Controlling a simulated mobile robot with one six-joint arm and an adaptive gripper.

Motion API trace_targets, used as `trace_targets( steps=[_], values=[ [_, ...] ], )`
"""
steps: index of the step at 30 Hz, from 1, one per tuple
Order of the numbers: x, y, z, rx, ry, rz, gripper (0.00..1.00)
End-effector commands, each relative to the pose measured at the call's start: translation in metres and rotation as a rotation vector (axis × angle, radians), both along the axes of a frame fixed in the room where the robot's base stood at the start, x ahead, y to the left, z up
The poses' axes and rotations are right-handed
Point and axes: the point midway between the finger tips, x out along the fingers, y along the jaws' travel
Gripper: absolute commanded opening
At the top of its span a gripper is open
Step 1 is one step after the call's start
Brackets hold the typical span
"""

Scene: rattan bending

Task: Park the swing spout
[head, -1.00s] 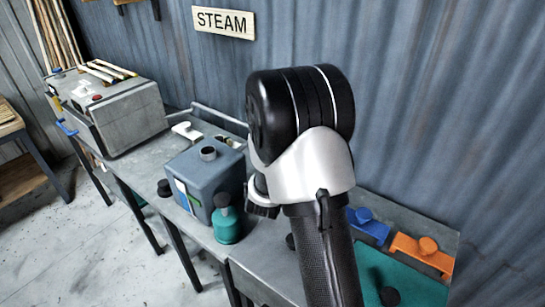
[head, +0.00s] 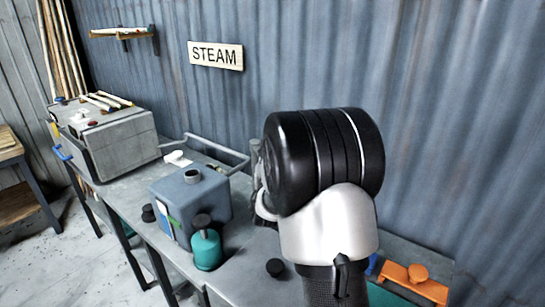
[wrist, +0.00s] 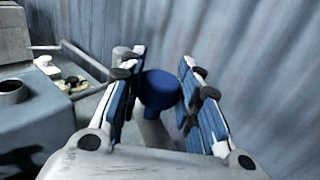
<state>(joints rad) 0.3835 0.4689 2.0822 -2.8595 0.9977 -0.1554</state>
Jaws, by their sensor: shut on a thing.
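In the wrist view the pipe (wrist: 84,60) comes in from the upper left. My gripper (wrist: 157,74) is shut on a dark blue round knob (wrist: 160,92), which sits between its two fingers above a grey stem. Whether the knob joins the pipe is hidden by the left finger. In the head view my wrist hides the fingers and knob.
The grey steam box (head: 120,140) stands at the left of the bench. A blue-grey tank (head: 200,200) and a teal bottle (head: 207,248) stand left of my arm. An orange clamp (head: 414,280) lies at right. The corrugated wall (head: 440,130) is close behind.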

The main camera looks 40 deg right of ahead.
Motion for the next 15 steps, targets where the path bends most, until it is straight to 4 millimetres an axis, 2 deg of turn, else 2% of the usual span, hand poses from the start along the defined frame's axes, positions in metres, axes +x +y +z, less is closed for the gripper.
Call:
trace_targets(
  steps=[2, 3, 12, 15],
  values=[
    [-0.0008, -0.0002, -0.0029, 0.003, 0.005, -0.001, 0.0],
    [-0.0008, -0.0002, -0.0029, 0.003, 0.005, -0.001, 0.33],
    [-0.0003, 0.0, -0.0009, 0.001, 0.001, -0.001, 0.52],
    [-0.0002, 0.0001, -0.0006, 0.0, 0.0, -0.001, 0.52]
  ],
)
